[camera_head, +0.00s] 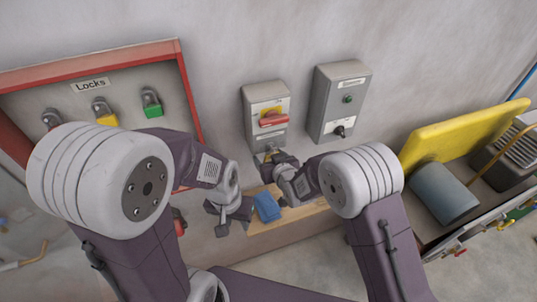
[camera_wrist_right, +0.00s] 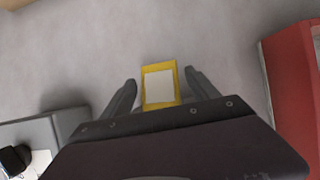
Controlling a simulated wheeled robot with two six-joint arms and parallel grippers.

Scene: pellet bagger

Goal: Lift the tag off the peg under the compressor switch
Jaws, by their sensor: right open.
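The tag, a yellow-edged card with a white face (camera_wrist_right: 159,88), shows in the right wrist view between the two fingers of my right gripper (camera_wrist_right: 160,88). The fingers are apart, with a gap on each side of the tag. The peg is hidden. In the head view my right gripper (camera_head: 270,162) is just below the grey switch box with a red handle on yellow (camera_head: 272,118). My left gripper (camera_head: 226,222) is lower left, beside a blue block (camera_head: 267,206); its jaws are not clear.
A red-framed Locks board (camera_head: 188,88) holds several padlocks at the left. A wooden ledge (camera_head: 305,215) lies below. A cart with a yellow panel (camera_head: 455,138) stands at the right.

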